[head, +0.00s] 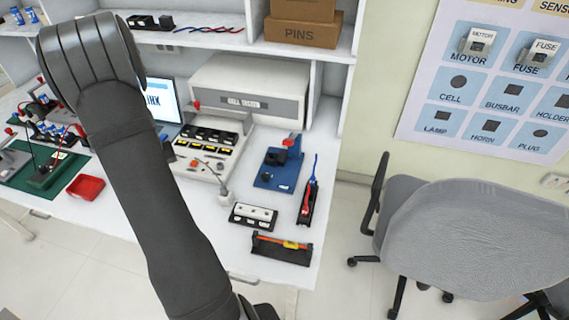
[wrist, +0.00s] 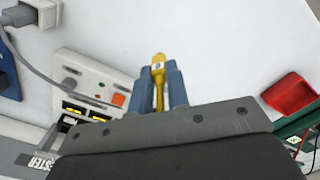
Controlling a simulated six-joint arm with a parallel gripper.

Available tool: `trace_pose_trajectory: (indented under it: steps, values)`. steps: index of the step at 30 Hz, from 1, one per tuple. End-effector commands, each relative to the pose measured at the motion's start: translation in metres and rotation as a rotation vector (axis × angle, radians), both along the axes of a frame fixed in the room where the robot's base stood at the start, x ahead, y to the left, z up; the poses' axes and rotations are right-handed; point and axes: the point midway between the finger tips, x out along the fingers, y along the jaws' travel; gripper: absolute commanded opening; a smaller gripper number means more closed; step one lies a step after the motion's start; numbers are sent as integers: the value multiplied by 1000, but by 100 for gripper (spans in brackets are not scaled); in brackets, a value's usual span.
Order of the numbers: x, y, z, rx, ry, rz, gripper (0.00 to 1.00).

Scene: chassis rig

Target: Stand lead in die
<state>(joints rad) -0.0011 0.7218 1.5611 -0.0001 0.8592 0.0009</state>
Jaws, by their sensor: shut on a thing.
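My gripper (wrist: 159,78) is shut on a yellow lead (wrist: 158,66) in the wrist view. The lead stands between the two blue fingers, its thicker yellow end with a pale marking showing at the fingertips and a thinner part running down between them. In the head view my dark arm hides the gripper and the lead. I cannot tell for sure which part is the die. A blue bench fixture (head: 272,176) with a dark block and red knob stands on the bench right of the tester. A blue piece also shows at the wrist view's left edge (wrist: 7,70).
The white tester panel (wrist: 92,78), with an orange button and grey cable, is left of my gripper. A red tray (wrist: 290,92) lies right, by a green mat (head: 68,172). Black holders (head: 253,227) (head: 268,250) sit near the bench's front. White bench lies bare beyond the fingers.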

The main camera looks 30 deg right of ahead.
Motion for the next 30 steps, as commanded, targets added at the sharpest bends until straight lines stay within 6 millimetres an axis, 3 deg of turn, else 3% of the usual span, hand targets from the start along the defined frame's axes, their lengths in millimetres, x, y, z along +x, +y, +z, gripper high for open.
trace_pose_trajectory:
  steps: [13, 17, 20, 23, 30]
  values:
    - [0, -1, 0, 0, -1, -2, 0]
    - [3, -13, 2, 0, -2, -30, 0]
    - [9, -38, 7, 0, -3, -87, 0]
    - [14, -77, 14, 0, -4, -174, 0]
    - [13, -186, 33, 0, -3, -414, 0]
